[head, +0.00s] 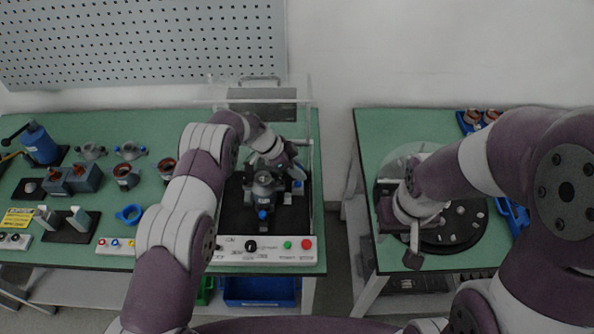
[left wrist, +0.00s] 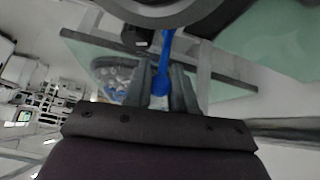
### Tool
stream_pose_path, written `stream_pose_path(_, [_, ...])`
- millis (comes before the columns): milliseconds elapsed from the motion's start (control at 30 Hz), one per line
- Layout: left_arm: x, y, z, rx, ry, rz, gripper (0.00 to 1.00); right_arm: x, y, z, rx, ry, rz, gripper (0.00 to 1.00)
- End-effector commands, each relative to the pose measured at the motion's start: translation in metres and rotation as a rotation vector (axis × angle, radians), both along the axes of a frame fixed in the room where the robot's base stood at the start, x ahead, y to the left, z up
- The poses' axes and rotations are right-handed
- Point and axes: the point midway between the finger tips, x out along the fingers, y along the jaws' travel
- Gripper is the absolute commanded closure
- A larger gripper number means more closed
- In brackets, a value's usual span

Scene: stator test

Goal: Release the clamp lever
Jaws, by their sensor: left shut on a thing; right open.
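The clamp lever (left wrist: 162,75) is a blue handle. In the left wrist view it stands between the two dark fingers of my left gripper (left wrist: 160,98), which is shut on it. In the head view my left gripper (head: 292,168) is at the right side of the grey test fixture (head: 264,188), and a bit of blue (head: 298,184) shows just below it. The gripper and wrist partly hide the lever there. My right gripper (head: 413,248) is open, by the near left edge of the right-hand table, away from the fixture.
The fixture stands on a black base behind a control panel (head: 262,248) with buttons, under a clear raised guard (head: 262,82). A blue ring (head: 129,214) and grey-and-red parts (head: 84,176) lie to the left. A dark round turntable (head: 455,225) is on the right table. A gap separates the tables.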

Motion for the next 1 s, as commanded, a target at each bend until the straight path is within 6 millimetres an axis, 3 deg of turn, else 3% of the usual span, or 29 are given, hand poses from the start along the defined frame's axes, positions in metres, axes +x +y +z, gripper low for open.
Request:
stream_pose_path(333, [0.0, -0.001, 0.0, -0.001, 0.003, 0.001, 1.0, 0.0, 0.0, 0.0, 0.0, 0.0, 0.0, 0.57])
stream_pose_path(367, [0.0, -0.001, 0.0, -0.001, 0.003, 0.001, 0.72, 0.0, 0.0, 0.0, 0.0, 0.0, 0.0, 0.57])
stream_pose_path(433, [0.0, -0.001, 0.0, -0.001, 0.003, 0.001, 0.51, 0.0, 0.0, 0.0, 0.0, 0.0, 0.0, 0.57])
stream_pose_path(833, [0.0, 0.0, 0.0, -0.001, 0.002, 0.001, 0.51, 0.0, 0.0, 0.0, 0.0, 0.0, 0.0, 0.57])
stream_pose_path(1000, [-0.002, 0.0, 0.006, -0.002, -0.065, 0.002, 0.51, 0.0, 0.0, 0.017, 0.0, 0.0, 0.0, 0.57])
